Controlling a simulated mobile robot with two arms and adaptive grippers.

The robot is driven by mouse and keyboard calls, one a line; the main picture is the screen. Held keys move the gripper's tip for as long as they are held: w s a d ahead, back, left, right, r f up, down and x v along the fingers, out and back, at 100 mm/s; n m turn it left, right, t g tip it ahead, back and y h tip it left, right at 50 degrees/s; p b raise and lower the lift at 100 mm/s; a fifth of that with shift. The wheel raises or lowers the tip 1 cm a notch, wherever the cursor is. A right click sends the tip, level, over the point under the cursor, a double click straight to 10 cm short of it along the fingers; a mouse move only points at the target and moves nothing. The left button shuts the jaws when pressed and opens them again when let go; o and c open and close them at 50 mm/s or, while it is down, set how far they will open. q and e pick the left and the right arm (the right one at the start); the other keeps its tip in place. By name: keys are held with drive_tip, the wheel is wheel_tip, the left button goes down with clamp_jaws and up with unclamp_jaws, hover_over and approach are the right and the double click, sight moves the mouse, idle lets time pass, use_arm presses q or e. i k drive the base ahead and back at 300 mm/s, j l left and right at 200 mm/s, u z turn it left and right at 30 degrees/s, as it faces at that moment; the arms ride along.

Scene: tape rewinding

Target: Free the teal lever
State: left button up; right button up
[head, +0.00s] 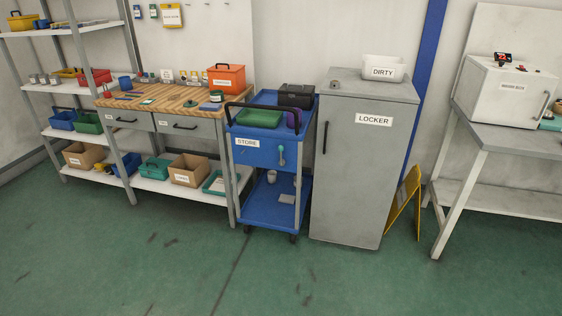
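A small lever with a teal knob (281,147) shows on the front of the blue cart (258,152), right of its STORE label. A thin grey part hangs below the knob, too small to make out. I cannot tell whether anything holds the lever. Neither of my grippers is in view.
A grey locker (358,170) stands right of the cart, with a white DIRTY bin (383,69) on top. A workbench (150,103) stands left. A yellow folding sign (405,200) leans beside the locker. A grey table (510,138) stands right. The green floor (200,270) in front is clear.

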sight(282, 163)
drive_tip(key=u, duration=0.4)
drive_tip(key=i+l+u, duration=0.7)
drive_tip(key=i+l, duration=0.8)
drive_tip(key=l, duration=0.15)
drive_tip(key=u, duration=0.05)
